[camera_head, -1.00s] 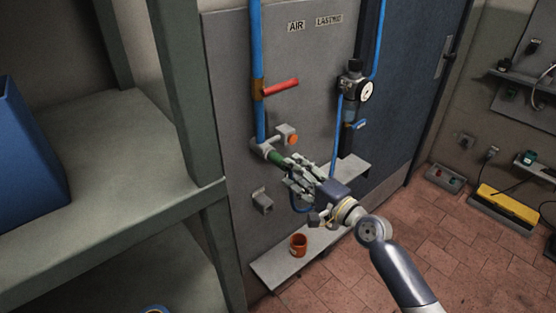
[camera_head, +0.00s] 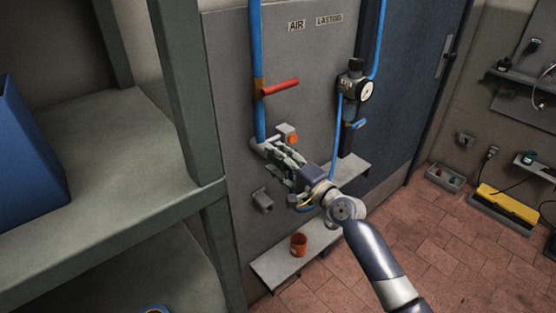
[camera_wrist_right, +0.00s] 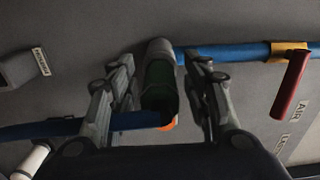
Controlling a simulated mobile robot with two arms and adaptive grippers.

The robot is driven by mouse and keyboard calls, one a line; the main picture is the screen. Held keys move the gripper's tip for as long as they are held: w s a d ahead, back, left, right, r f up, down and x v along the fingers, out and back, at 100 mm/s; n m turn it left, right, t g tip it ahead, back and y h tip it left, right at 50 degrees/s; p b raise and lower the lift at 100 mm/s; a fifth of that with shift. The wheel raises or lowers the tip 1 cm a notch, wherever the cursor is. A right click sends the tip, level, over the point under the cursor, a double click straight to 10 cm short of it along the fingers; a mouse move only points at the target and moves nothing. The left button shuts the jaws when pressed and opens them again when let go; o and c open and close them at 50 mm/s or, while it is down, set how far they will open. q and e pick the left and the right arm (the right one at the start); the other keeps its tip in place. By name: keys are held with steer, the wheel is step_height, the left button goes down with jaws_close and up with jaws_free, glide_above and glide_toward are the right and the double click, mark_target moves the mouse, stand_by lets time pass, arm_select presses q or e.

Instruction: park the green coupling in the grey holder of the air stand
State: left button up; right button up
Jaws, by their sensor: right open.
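The green coupling (camera_wrist_right: 158,84) sits at the grey outlet (camera_wrist_right: 158,50) at the lower end of the blue air pipe. In the head view my fingers hide it. My right gripper (camera_head: 276,151) is open at the outlet. In the right wrist view its two fingers (camera_wrist_right: 163,65) stand on either side of the coupling with gaps. The grey holder (camera_head: 262,201) is on the panel below the outlet, and looks empty. It also shows, with a small label, at the left of the wrist view (camera_wrist_right: 22,68). My left gripper is not in view.
A red lever (camera_head: 281,87) is on the pipe above the outlet. An orange button (camera_head: 293,139) sits close to my fingers. A blue hose (camera_wrist_right: 60,128) runs below them. An orange cup (camera_head: 298,244) stands on the low ledge. A shelf (camera_head: 90,215) fills the left.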

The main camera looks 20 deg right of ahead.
stand_by(0.8)
jaws_close()
steer(key=shift+s, duration=0.1)
steer(key=shift+p+v, duration=0.35)
steer(key=shift+v, duration=2.55)
steer(key=shift+s+d, duration=0.1)
steer(key=shift+s, duration=0.1)
